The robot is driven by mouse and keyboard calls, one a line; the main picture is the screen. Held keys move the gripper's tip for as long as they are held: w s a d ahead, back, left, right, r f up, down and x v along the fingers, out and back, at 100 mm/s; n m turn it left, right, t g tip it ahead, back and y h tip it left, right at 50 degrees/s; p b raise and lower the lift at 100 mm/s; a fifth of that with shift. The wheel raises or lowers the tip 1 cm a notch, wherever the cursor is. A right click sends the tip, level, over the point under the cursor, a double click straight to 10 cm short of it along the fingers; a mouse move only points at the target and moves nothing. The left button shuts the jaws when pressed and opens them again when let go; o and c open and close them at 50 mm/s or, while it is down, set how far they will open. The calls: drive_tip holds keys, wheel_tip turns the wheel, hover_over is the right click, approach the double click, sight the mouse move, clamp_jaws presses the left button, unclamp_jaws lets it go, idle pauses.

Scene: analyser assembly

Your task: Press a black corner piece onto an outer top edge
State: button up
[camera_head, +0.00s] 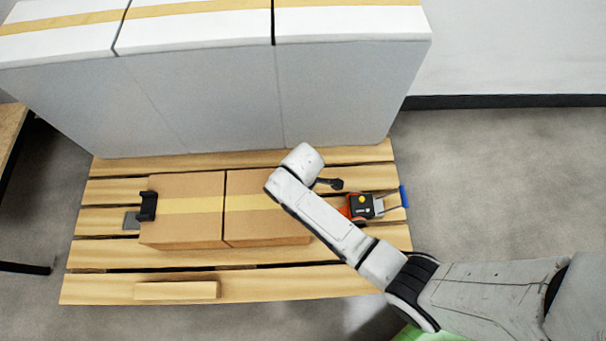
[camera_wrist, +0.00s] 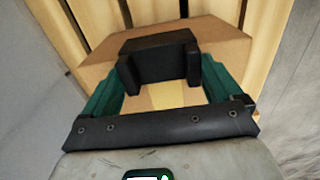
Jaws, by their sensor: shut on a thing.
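In the wrist view, my gripper (camera_wrist: 160,76) has its green fingers shut on a black corner piece (camera_wrist: 158,48). The piece is over the end of a taped cardboard box (camera_wrist: 222,45); I cannot tell whether it touches. In the head view, two boxes stand side by side, a left box (camera_head: 180,230) and a right box (camera_head: 258,230), with yellow tape across both tops. Another black corner piece (camera_head: 148,205) sits at the left box's outer left top edge. My wrist is over the right box's right end and hides much of it; a dark part shows beside it.
The boxes stand on a slatted wooden pallet (camera_head: 330,281). Tall white-topped grey blocks (camera_head: 220,100) rise close behind. An orange and black tool with a blue handle (camera_head: 360,207) lies to the right. A wooden block (camera_head: 176,290) lies at the front left.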

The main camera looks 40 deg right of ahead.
drive_tip(key=o, duration=0.7)
wheel_tip(320, 180, up, 7)
drive_tip(key=p, duration=0.7)
drive_tip(key=shift+p, duration=0.4)
idle(0.5)
